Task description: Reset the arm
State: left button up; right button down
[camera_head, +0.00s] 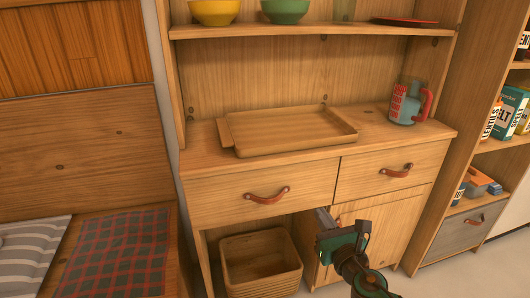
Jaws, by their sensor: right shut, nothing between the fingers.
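My right gripper (325,222) reaches in from the bottom edge, right of centre. It is shut and empty, in front of the lower part of the wooden cabinet. It is below the two drawers, in front of the left edge of the cupboard door (392,225). The left drawer (230,202) and the right drawer (355,180) have curved leather pulls and look closed. The left pull (267,196) is up and left of my gripper, apart from it. The right pull (397,170) is up and right of it. My left gripper is not in view.
A wooden tray (232,140) and a red-handled jug (406,104) stand on the counter. A woven basket (260,262) sits in the open bay left of my gripper. A bench with a plaid cloth (118,250) is at left, shelves with packages (505,110) at right.

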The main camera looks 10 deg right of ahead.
jog(key=s+a+f+m+g+y, duration=0.15)
jog(key=s+a+f+m, duration=0.35)
jog(key=m, duration=0.6)
jog(key=s+a+f+m+g, duration=0.1)
jog(key=s+a+m+g, duration=0.15)
jog(key=s+m, duration=0.7)
jog(key=s+a+f+m+g+y, duration=0.1)
jog(key=s+a+f+m+g, duration=0.3)
jog(key=m, duration=0.9)
pick_arm(q)
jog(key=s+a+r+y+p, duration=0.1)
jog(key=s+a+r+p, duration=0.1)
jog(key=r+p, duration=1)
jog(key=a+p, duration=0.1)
jog(key=p, duration=0.5)
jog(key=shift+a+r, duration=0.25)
pick_arm(e)
jog(key=s+d+r, duration=0.1)
jog(key=d+r, duration=0.1)
jog(key=r, duration=0.4)
jog(key=s+d+r+h, duration=0.1)
jog(key=d+r, duration=0.1)
jog(key=r, duration=0.5)
jog(key=shift+s+t, duration=0.25)
jog(key=shift+t, duration=0.15)
